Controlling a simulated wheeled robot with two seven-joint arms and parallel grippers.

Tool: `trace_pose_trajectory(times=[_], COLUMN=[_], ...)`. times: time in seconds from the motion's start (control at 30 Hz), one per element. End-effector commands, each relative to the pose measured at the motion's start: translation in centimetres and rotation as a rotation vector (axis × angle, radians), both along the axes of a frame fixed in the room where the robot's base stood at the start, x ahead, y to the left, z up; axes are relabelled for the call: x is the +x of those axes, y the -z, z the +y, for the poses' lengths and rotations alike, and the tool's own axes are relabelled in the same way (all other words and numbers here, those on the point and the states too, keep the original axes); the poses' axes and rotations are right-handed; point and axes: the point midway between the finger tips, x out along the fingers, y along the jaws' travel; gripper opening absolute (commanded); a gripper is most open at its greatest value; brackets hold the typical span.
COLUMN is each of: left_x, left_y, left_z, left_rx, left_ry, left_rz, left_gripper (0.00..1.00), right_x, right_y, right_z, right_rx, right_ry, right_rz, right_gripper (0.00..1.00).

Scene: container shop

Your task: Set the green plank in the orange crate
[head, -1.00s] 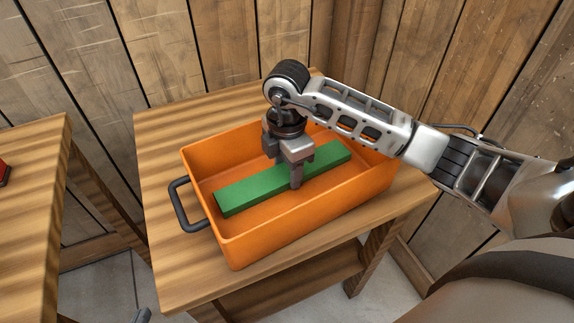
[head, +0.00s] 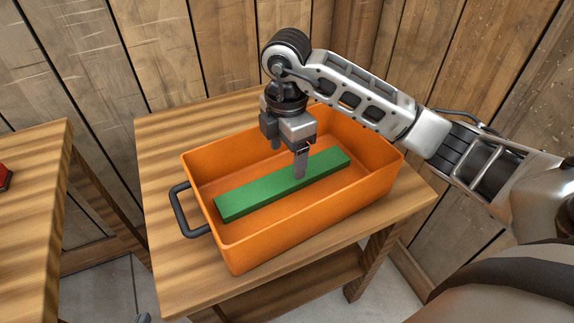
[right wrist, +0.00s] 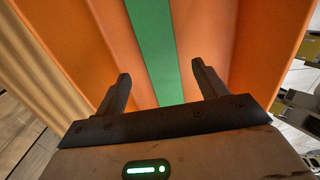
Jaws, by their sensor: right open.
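The green plank (head: 245,197) lies flat inside the orange crate (head: 300,236), lengthwise along its floor. My right gripper (head: 287,158) is above the plank, its fingers open and apart from it. In the right wrist view, the open right gripper (right wrist: 161,72) has the green plank (right wrist: 153,35) running between its fingers, with the crate (right wrist: 208,30) on both sides.
The crate stands on a wooden table (head: 165,255) with a dark handle (head: 183,212) sticking out at its left. Another wooden table (head: 35,220) stands at the left, with a red object (head: 5,177) at the picture's edge. Plank walls (head: 165,50) close off the back.

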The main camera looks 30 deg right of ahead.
Motion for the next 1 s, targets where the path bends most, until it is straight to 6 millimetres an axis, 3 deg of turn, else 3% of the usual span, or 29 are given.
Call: trace_pose_trajectory(times=[0.1,0.3,1.0], left_x=[0.0,0.1,0.1], left_y=[-0.2,-0.7,-0.4], left_z=[0.0,0.1,0.2], left_rx=[0.000,0.004,0.010], left_ry=[0.000,-0.001,-0.002], left_rz=[0.004,0.005,0.009], left_gripper=[0.00,0.00,0.00], right_x=[0.1,0.0,0.0], right_y=[-2.9,-5.6,-6.1], right_z=[0.0,0.0,0.0], right_rx=[-0.001,-0.002,0.000], right_ry=[-0.001,0.000,-0.001], right_rz=[-0.003,-0.002,0.002], right_gripper=[0.71,0.71,0.71])
